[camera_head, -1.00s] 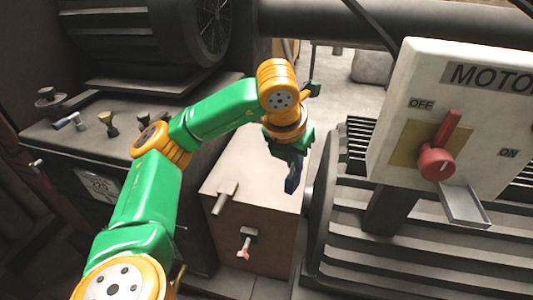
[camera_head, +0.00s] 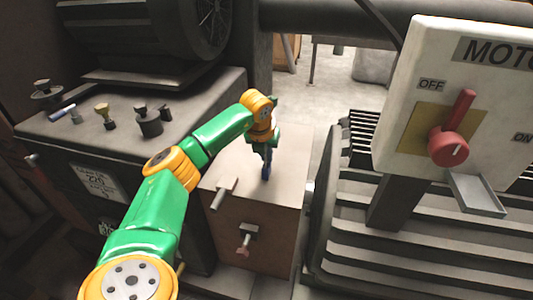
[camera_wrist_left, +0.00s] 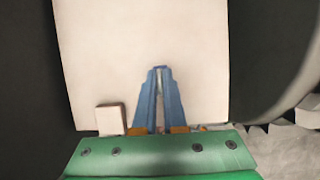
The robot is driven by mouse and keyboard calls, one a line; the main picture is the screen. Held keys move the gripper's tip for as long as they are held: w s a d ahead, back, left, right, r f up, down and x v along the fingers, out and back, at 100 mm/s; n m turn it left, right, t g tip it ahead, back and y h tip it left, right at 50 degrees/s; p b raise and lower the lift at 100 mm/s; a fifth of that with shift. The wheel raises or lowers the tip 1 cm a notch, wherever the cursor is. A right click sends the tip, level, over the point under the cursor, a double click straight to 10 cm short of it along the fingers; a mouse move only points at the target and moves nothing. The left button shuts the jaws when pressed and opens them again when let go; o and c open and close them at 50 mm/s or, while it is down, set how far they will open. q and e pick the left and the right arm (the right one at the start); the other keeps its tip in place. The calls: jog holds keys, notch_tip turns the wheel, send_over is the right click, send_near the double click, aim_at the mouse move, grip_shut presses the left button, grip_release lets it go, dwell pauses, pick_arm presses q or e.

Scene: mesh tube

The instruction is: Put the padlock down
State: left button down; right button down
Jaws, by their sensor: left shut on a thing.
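My left gripper (camera_head: 266,173) reaches in from the left and points down over the pale top of a brown box (camera_head: 285,190). In the left wrist view, its blue fingers (camera_wrist_left: 161,72) are close together, shut on a thin thing. Only a narrow sliver shows between the fingertips, so the padlock itself cannot be made out clearly. The box top (camera_wrist_left: 105,45) lies below the fingers in that view. I cannot tell whether the padlock touches it. My right gripper is not in view.
A dark bench (camera_head: 130,143) with several small knobs and weights stands left of the box. A white motor switch box (camera_head: 482,75) with a red handle (camera_head: 450,145) stands at right, above a ribbed motor housing (camera_head: 400,255).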

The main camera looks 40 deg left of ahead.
pick_arm(q)
jog(key=c, duration=1.4)
grip_release()
jog(key=shift+f, duration=0.15)
jog(key=o, duration=0.4)
jog(key=shift+r, duration=0.25)
jog(key=p+v, duration=0.1)
jog(key=v, duration=1)
jog(key=shift+s+r, duration=0.2)
jog(key=shift+r, duration=0.15)
jog(key=shift+d, duration=0.1)
